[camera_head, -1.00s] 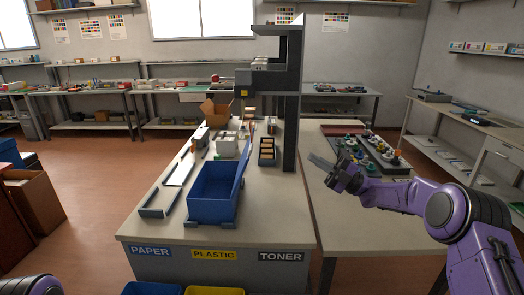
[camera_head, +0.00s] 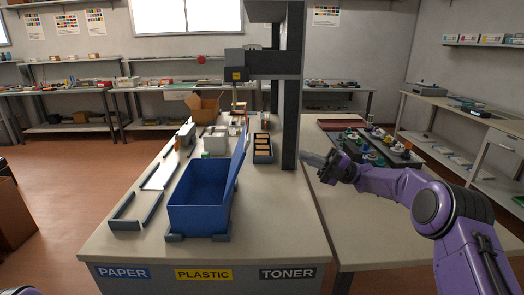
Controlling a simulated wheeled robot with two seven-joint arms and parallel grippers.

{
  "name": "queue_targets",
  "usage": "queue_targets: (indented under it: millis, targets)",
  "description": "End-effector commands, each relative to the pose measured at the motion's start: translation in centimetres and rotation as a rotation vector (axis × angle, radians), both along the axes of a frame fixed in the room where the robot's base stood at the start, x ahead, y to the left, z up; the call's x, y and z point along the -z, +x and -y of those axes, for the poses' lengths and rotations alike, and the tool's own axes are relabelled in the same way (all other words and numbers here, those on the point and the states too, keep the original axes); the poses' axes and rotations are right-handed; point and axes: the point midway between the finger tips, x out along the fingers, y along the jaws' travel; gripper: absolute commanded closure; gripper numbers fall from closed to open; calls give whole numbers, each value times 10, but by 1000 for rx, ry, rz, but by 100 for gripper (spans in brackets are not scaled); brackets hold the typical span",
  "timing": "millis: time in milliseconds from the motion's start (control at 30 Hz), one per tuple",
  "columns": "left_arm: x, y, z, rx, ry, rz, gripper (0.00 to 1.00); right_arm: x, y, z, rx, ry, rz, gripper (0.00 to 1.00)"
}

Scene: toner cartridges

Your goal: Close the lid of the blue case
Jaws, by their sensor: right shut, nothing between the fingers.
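The blue case (camera_head: 199,212) stands on the near part of the worktable, open at the top. Its blue lid (camera_head: 240,160) stands up along the case's right side, leaning slightly right. My right gripper (camera_head: 314,160) is to the right of the case and lid, above the side table's left edge and well apart from the lid. It is shut and empty. My left gripper is not in the view.
A dark post (camera_head: 289,100) rises from the worktable (camera_head: 275,215) behind the lid. A tray with brown blocks (camera_head: 263,148), a white box (camera_head: 215,143) and an open cardboard box (camera_head: 205,108) stand behind the case. Grey rails (camera_head: 122,212) lie left. The table's right front is clear.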

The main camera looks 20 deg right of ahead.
Motion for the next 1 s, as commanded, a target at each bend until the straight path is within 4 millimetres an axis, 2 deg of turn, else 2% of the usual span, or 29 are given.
queue_targets:
  millis: [167,500,700,833,1000]
  targets:
    - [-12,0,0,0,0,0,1,-11,4,-16,-2,0,0,100]
    - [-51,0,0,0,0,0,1,-40,23,-82,-3,-1,-1,100]
    - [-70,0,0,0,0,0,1,-51,32,-113,-1,0,-1,100]
    - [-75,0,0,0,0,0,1,-53,35,-123,-1,0,-1,100]
    - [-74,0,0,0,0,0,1,-52,36,-125,0,0,0,100]
